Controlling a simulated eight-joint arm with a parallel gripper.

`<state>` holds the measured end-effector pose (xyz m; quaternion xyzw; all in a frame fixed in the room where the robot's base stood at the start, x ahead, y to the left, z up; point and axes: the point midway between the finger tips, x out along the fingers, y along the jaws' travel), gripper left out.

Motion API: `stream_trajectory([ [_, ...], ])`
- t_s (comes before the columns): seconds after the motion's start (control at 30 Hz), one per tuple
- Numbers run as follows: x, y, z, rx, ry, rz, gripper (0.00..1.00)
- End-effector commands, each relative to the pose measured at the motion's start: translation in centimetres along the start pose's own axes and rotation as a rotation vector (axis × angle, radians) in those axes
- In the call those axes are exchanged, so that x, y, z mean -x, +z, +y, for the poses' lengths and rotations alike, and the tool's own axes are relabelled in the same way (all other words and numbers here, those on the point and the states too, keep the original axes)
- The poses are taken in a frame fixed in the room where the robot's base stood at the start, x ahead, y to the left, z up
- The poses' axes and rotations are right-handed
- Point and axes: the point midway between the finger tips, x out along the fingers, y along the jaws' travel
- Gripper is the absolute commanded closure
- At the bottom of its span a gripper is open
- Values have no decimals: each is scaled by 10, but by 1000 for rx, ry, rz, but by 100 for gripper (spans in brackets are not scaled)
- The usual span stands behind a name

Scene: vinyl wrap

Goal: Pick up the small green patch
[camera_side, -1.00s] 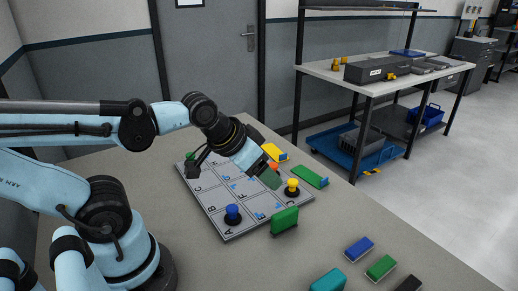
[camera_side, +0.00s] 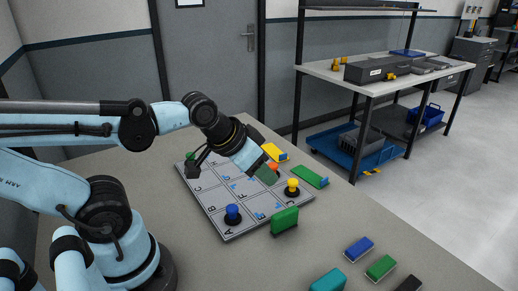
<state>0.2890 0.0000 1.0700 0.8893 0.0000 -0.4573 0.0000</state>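A small green patch (camera_side: 380,267) lies on the table at the lower right, between a blue patch and a black one. Larger green pieces are a block (camera_side: 285,220) standing at the front edge of the grey lettered board (camera_side: 225,238) and a flat piece (camera_side: 311,176) beyond the board's right side. My gripper (camera_side: 268,176) is over the right part of the board, pointing down and right, well away from the small green patch. A dull green shape shows at its tip; I cannot tell whether it is held or part of the gripper. The finger opening is not visible.
A blue knob (camera_side: 232,213) and a yellow knob (camera_side: 292,186) stand on the board. A blue patch (camera_side: 359,248), a black patch (camera_side: 408,284) and a teal block (camera_side: 328,280) lie near the small green patch. A yellow piece (camera_side: 275,152) lies behind my gripper.

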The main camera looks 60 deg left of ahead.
Motion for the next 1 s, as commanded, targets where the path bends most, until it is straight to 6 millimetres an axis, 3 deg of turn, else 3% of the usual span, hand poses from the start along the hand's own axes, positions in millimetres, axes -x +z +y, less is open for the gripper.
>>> stream_trajectory([
  [0.23,0,-8,-1,3,-2,-9,64],
  [0.47,-11,-50,-6,22,-13,-60,64],
  [0.8,-59,-110,-17,54,-31,-153,64],
  [1.0,-97,-132,-24,72,-41,-200,64],
])
